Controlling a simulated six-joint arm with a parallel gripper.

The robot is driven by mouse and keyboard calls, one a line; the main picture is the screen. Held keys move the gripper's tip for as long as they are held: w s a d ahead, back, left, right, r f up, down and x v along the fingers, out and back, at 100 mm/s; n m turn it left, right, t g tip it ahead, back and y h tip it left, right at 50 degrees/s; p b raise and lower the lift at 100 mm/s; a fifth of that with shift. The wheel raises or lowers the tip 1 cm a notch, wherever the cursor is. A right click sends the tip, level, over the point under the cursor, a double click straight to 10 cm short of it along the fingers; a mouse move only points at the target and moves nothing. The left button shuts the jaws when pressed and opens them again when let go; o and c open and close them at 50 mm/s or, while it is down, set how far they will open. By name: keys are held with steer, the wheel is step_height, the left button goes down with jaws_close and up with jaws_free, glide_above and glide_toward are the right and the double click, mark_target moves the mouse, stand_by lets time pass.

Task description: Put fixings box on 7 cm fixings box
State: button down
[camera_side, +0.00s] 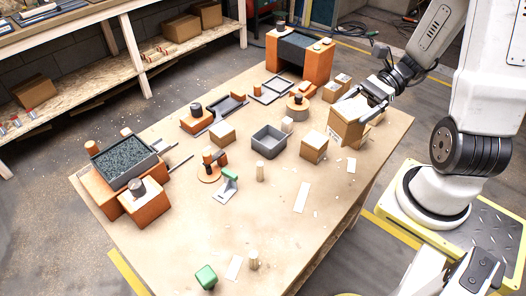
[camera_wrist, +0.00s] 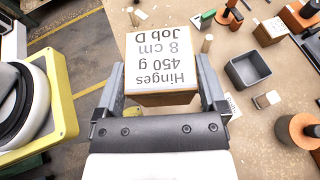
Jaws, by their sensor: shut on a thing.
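My gripper (camera_side: 372,96) is shut on a cardboard fixings box (camera_side: 346,124) at the right side of the table. In the wrist view the same box (camera_wrist: 162,62) sits between both fingers, its white label reading Hinges, 450 g, 8 cm, Job D. Other cardboard boxes stand on the table: one right of the grey tray (camera_side: 314,148), one left of it (camera_side: 222,134), and smaller ones behind the held box (camera_side: 332,92). Their labels are not readable, so I cannot tell which is the 7 cm box. Whether the held box touches anything below is unclear.
An open grey tray (camera_side: 268,142) stands mid-table and also shows in the wrist view (camera_wrist: 248,70). Orange blocks with a dark arch (camera_side: 298,48) stand at the back, and a gravel-filled tray (camera_side: 124,158) at the left. The table's front is mostly clear, with small cylinders and paper strips.

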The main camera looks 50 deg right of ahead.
steer(key=shift+s+d+r+t, duration=0.2)
steer(key=shift+s+d, duration=0.35)
steer(key=shift+s, duration=0.2)
steer(key=shift+s+d+r+t, duration=0.1)
steer(key=shift+s+d+t, duration=0.1)
steer(key=shift+s+d, duration=0.45)
glide_above(321, 137)
step_height(321, 137, down, 9)
steer(key=shift+s+f, duration=0.2)
steer(key=shift+w+f+m, duration=0.15)
steer(key=shift+f, duration=0.75)
steer(key=shift+w+f+m, duration=0.1)
steer(key=shift+f+m, duration=0.05)
steer(key=shift+f, duration=0.75)
steer(key=shift+f, duration=0.15)
